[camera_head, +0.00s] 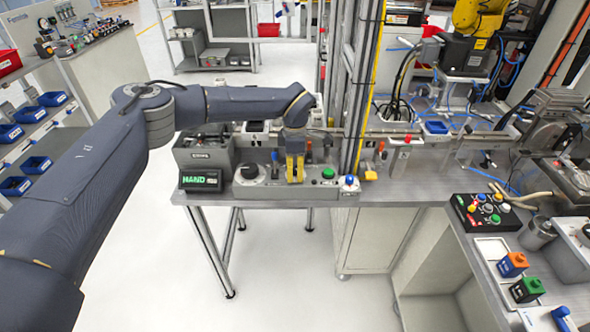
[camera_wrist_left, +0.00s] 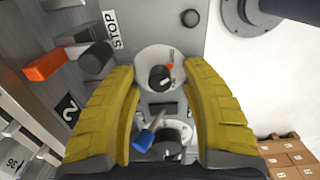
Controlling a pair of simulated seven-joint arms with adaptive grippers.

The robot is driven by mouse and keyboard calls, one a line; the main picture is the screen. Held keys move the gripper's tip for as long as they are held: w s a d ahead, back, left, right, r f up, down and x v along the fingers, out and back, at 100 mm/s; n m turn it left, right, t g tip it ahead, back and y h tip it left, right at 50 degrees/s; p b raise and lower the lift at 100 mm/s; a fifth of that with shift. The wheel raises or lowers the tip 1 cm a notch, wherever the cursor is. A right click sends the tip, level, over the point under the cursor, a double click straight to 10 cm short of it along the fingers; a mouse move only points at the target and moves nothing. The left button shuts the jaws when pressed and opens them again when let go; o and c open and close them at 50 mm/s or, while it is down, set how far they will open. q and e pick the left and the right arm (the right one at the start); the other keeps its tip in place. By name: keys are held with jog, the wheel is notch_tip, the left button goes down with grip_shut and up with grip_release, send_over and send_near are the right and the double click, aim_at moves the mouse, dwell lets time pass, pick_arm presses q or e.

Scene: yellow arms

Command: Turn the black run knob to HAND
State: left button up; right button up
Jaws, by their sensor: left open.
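A black knob (camera_wrist_left: 160,78) on a pale round plate with small red and dark marks shows in the left wrist view; the marks are too small to read. My left gripper (camera_head: 295,180) is over the grey control box (camera_head: 312,190). Its yellow fingers (camera_wrist_left: 162,72) stand apart on either side of the black knob, with gaps showing; I see no contact. In the head view the fingers hide this knob. A dark sign (camera_head: 200,180) at the box's left end reads HAND in green. My right gripper is in neither view.
A blue-tipped lever (camera_wrist_left: 147,138) stands close by, below the knob in the wrist view. Another round dial (camera_head: 250,173) is left of the gripper, and a green button (camera_head: 328,173) right of it. A yellow-edged post (camera_head: 365,90) rises behind to the right.

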aim_at(295, 168)
pick_arm(q)
grip_shut()
dwell(0.3)
jog(key=shift+n, duration=1.1)
jog(key=shift+a, duration=0.1)
jog(key=shift+o, duration=0.2)
grip_release()
notch_tip(295, 168, up, 12)
